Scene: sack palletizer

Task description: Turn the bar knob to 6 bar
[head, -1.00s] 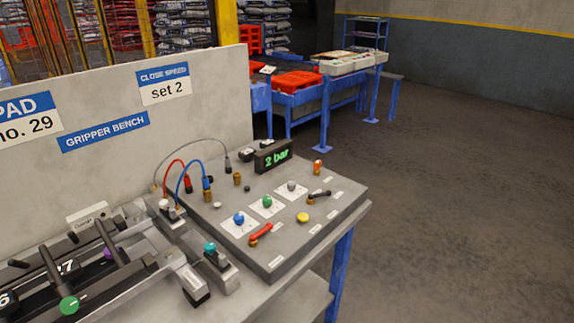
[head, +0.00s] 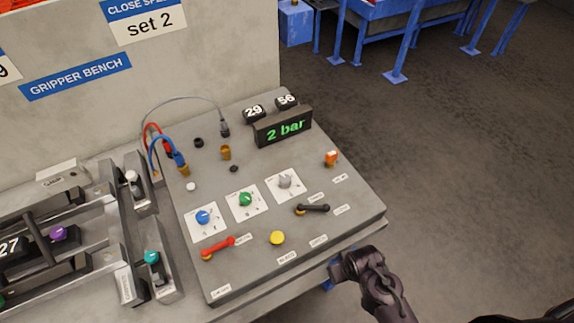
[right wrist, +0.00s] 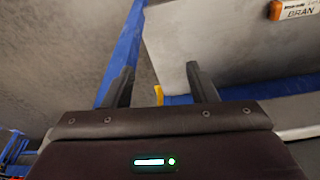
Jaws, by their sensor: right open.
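The control panel (head: 325,235) slopes on the bench and carries three small knobs on white dial cards: a blue knob (head: 203,217), a green knob (head: 245,199) and a grey knob (head: 285,181). Their labels are too small to read, so I cannot tell which is the bar knob. The black display (head: 283,128) reads "2 bar" in green. My right gripper (head: 340,271) is beside the panel's right front edge, apart from the knobs. In the right wrist view its two fingers (right wrist: 162,88) are spread with nothing between them. My left gripper is out of view.
The panel also holds a red lever (head: 218,248), a black lever (head: 313,208), a yellow button (head: 277,238) and an orange switch (head: 331,158). Blue and red cables (head: 165,150) loop at its left. Clamp rails (head: 135,240) stand left of it. Floor is clear at right.

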